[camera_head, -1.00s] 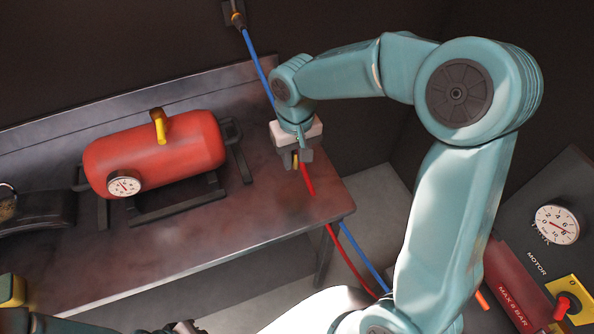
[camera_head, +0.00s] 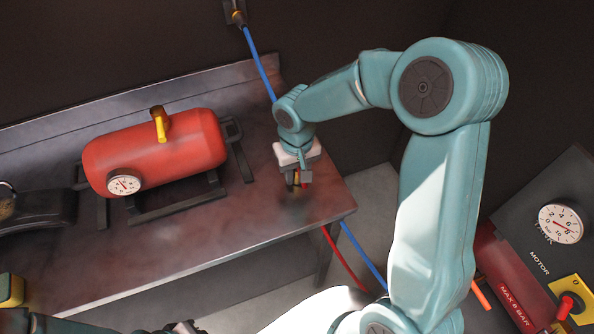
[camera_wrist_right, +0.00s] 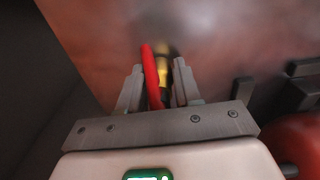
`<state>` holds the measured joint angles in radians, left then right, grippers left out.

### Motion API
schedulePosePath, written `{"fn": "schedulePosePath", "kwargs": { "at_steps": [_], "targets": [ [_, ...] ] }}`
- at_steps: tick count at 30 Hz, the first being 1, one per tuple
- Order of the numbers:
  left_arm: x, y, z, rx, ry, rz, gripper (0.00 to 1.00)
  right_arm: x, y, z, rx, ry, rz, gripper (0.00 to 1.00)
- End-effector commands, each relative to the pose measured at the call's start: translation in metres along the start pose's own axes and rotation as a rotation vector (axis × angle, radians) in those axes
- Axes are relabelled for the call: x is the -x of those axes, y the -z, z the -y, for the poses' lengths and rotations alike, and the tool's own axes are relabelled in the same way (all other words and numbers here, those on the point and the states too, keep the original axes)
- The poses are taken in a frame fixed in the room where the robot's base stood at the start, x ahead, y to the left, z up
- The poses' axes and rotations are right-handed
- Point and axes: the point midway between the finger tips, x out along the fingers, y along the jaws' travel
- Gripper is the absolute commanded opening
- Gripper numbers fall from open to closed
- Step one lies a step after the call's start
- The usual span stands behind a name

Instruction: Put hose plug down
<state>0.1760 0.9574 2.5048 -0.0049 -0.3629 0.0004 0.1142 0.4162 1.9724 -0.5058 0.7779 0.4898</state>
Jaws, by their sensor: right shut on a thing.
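The hose plug (camera_wrist_right: 164,76) is brass-yellow, with a red hose (camera_wrist_right: 150,75) beside it in the wrist view. My right gripper (camera_head: 297,183) is shut on the plug above the right end of the metal bench (camera_head: 240,240). A dark shadow lies on the bench just below it. I cannot tell whether the plug's tip touches the bench. In the head view the plug is mostly hidden by the jaws. My left arm shows at the bottom left; its gripper (camera_head: 185,327) is cut by the bottom edge, its jaws unclear.
A red tank (camera_head: 155,150) with a gauge and yellow valve stands on the bench, left of my right gripper. A blue hose (camera_head: 258,65) runs down behind my right wrist. A control panel (camera_head: 540,250) with a gauge is at the right. The bench front is clear.

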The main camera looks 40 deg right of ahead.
Motion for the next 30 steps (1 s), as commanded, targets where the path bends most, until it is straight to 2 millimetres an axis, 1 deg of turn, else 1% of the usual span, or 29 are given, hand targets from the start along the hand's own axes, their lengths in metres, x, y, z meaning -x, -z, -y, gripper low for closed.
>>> {"fn": "schedulePosePath", "kwargs": {
  "at_steps": [5, 8, 9, 11, 19, 22, 25, 26, 30],
  "targets": [
    [-0.007, 0.0, 0.002, 0.0, 0.0, 0.0, 0.0, -0.006, 0.0, 0.0, 0.0, 0.0, -0.001, 0.0],
    [-0.006, 0.0, 0.002, 0.0, 0.0, 0.0, 0.0, -0.005, 0.0, 0.0, 0.0, 0.0, -0.001, 0.0],
    [-0.006, 0.0, 0.002, 0.0, 0.0, 0.0, 0.0, -0.005, 0.0, 0.0, 0.0, 0.0, 0.0, 0.4],
    [-0.006, 0.0, 0.002, 0.0, 0.0, 0.0, 0.0, -0.005, 0.0, 0.0, 0.0, 0.0, 0.0, 0.59],
    [-0.005, 0.0, 0.002, 0.0, 0.0, 0.0, 0.0, -0.005, 0.0, 0.0, 0.0, 0.0, 0.0, 0.59],
    [0.001, 0.0, 0.0, 0.0, 0.0, 0.0, 0.0, 0.001, 0.0, 0.0, 0.0, 0.0, 0.0, 0.59],
    [0.014, 0.0, -0.005, 0.0, 0.0, 0.0, 0.0, 0.015, 0.0, 0.0, 0.0, 0.0, 0.0, 0.59],
    [0.009, 0.0, -0.003, 0.0, 0.0, -0.001, 0.0, 0.017, 0.001, 0.0, -0.001, 0.0, -0.005, 0.59],
    [0.006, 0.0, -0.002, 0.0, 0.0, 0.0, 0.0, 0.051, 0.002, 0.0, -0.002, 0.001, -0.007, 0.59]
  ]
}}
